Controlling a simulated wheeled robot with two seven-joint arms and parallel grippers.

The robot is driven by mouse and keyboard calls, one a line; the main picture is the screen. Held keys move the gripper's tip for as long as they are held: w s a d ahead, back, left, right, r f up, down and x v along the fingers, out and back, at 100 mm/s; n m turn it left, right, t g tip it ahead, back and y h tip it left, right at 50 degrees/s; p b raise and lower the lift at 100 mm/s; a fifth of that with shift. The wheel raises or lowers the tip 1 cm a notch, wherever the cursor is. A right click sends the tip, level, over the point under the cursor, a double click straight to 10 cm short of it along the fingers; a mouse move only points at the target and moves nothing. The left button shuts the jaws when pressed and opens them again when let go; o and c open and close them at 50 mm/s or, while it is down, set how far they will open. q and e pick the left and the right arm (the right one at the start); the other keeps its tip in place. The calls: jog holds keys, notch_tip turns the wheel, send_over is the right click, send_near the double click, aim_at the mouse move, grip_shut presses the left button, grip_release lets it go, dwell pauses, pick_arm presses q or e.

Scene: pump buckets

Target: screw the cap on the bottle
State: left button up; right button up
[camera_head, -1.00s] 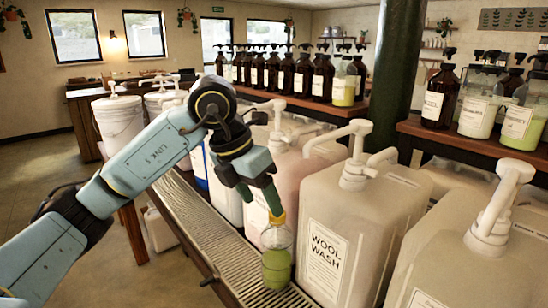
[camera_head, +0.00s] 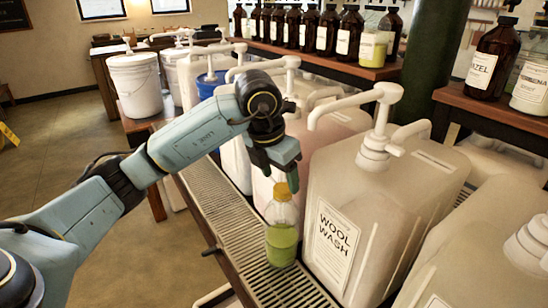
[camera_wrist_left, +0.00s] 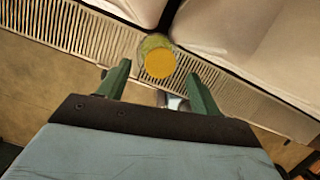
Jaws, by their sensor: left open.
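A clear bottle (camera_head: 281,236) with green liquid in its lower part stands upright on the slatted metal rack. A yellow cap (camera_head: 282,191) sits on top of its neck; how tightly it sits I cannot tell. In the left wrist view the cap (camera_wrist_left: 159,64) shows from above, covering most of the bottle. My left gripper (camera_head: 284,188) is above and around the cap's height in the head view. In the left wrist view its two green fingers (camera_wrist_left: 158,90) are spread apart and empty, with the cap beyond and between their tips. My right gripper is not in view.
The slatted rack (camera_head: 215,208) runs along the counter's front edge. A large "WOOL WASH" pump container (camera_head: 380,220) stands close to the right of the bottle. More pump containers line the rack behind. Open floor (camera_head: 60,150) lies to the left.

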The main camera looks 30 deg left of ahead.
aim_at(283, 191)
pick_arm(q)
jog(key=shift+w+f, duration=0.2)
jog(key=shift+f, duration=0.5)
jog(key=shift+w+f, duration=0.15)
jog(key=shift+f, duration=0.4)
jog(key=shift+d, duration=0.1)
jog(key=shift+c, duration=0.3)
jog(key=c, duration=1)
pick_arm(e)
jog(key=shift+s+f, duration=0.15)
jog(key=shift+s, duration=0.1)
